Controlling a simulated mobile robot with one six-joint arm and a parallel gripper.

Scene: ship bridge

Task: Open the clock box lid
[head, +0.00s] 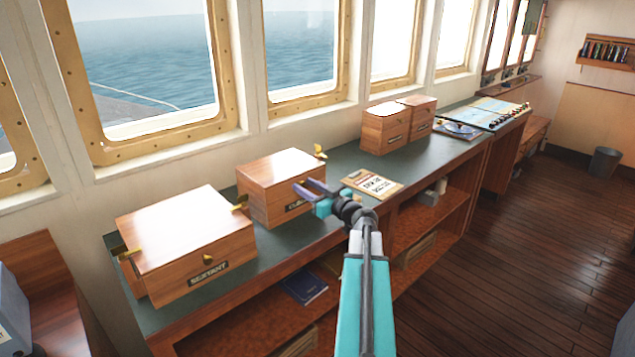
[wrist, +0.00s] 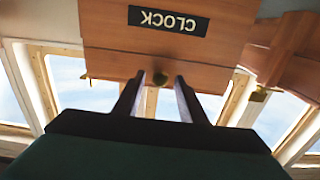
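The clock box (head: 270,165) is a brown wooden box on the green counter, with its lid down. In the wrist view its front (wrist: 215,50) appears upside down with a black CLOCK label (wrist: 168,20). A small dark brass knob (wrist: 160,78) is on that front. My gripper (head: 308,188) is at the front of the box and partly hides its label in the head view. In the wrist view my gripper's fingers (wrist: 158,82) are apart, with the knob between or just beyond their tips; I cannot tell whether they touch it.
A larger SEXTANT box (head: 185,240) stands to the left, with brass fittings at its sides. A clipboard (head: 371,184) lies to the right of the clock box. Two smaller wooden boxes (head: 386,127) stand further right. Windows line the back; open floor (head: 510,250) lies at right.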

